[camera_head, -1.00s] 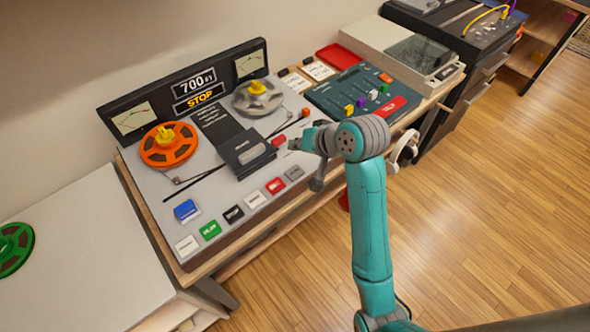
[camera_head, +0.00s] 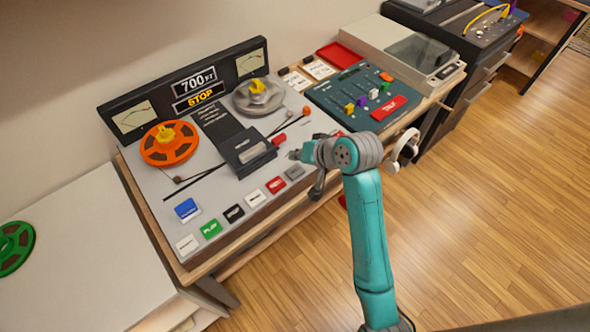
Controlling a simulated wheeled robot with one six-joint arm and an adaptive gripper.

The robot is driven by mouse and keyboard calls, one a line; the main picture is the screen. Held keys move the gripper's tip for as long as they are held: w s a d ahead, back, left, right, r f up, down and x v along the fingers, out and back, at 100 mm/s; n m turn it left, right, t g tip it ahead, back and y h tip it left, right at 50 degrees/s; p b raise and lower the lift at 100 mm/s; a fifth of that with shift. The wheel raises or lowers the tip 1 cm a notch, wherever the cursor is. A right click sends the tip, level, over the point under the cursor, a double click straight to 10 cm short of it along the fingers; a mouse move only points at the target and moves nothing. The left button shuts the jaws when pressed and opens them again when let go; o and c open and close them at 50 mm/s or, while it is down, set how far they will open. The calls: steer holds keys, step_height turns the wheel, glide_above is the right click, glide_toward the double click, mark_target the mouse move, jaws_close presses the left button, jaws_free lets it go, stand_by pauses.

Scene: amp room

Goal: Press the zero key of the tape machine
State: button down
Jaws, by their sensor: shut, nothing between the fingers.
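The tape machine (camera_head: 152,209) lies on a wooden stand, with an orange reel (camera_head: 169,143) on its left and a grey reel (camera_head: 258,97) on its right. I cannot read which is zero. My gripper (camera_head: 293,155) is shut and empty over the machine's right front, near the grey key; contact is unclear.
A small red part (camera_head: 279,139) sits just beyond my gripper. A mixer (camera_head: 340,97) with coloured knobs stands to the right, with headphones (camera_head: 405,147) hanging below. A green reel (camera_head: 14,247) lies on the left white cabinet. The floor in front is clear.

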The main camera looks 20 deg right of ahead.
mark_target(297, 172)
steer(key=shift+f, duration=1.75)
steer(key=shift+f, duration=0.1)
steer(key=shift+f, duration=0.35)
steer(key=shift+f, duration=0.45)
stand_by(0.8)
steer(key=shift+r, duration=0.15)
stand_by(0.3)
steer(key=shift+r, duration=0.75)
steer(key=shift+r, duration=0.1)
steer(key=shift+r, duration=2.4)
